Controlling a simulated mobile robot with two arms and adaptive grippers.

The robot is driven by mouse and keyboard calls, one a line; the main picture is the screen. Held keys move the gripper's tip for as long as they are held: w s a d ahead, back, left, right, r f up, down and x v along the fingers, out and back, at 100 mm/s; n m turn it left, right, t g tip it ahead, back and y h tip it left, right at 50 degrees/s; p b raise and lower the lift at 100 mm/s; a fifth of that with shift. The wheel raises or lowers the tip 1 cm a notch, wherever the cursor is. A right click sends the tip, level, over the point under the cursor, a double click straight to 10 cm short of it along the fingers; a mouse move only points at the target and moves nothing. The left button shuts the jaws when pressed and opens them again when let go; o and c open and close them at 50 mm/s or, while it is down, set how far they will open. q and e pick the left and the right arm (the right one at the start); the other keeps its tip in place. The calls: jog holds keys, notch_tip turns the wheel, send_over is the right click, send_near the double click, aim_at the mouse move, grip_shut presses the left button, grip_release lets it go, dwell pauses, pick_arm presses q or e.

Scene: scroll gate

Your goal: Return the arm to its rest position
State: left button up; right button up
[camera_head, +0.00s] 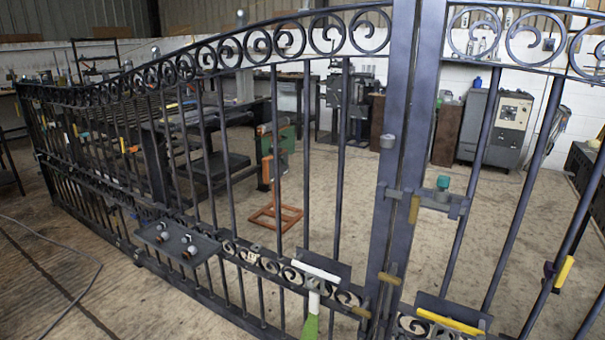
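Neither of my arms and neither gripper shows in the head view. A dark metal scroll gate (397,165) stands across the whole view, with scrollwork along its top and lower bands. A small dark shelf (205,247) on the gate's left part carries a few small round-ended pieces. A white bar with a green handle (310,328) is at a second shelf (330,267) lower down, near the middle. A yellow bar (450,321) lies at a third shelf (466,308) at lower right. A teal-topped piece (443,183) sits at the latch by the centre posts.
Another yellow piece (564,272) is on a bar at far right. Behind the gate are a workbench (215,162), a green and orange machine (283,150) and a grey cabinet (497,125). A cable (60,245) lies on the floor at left. The floor in front at left is otherwise clear.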

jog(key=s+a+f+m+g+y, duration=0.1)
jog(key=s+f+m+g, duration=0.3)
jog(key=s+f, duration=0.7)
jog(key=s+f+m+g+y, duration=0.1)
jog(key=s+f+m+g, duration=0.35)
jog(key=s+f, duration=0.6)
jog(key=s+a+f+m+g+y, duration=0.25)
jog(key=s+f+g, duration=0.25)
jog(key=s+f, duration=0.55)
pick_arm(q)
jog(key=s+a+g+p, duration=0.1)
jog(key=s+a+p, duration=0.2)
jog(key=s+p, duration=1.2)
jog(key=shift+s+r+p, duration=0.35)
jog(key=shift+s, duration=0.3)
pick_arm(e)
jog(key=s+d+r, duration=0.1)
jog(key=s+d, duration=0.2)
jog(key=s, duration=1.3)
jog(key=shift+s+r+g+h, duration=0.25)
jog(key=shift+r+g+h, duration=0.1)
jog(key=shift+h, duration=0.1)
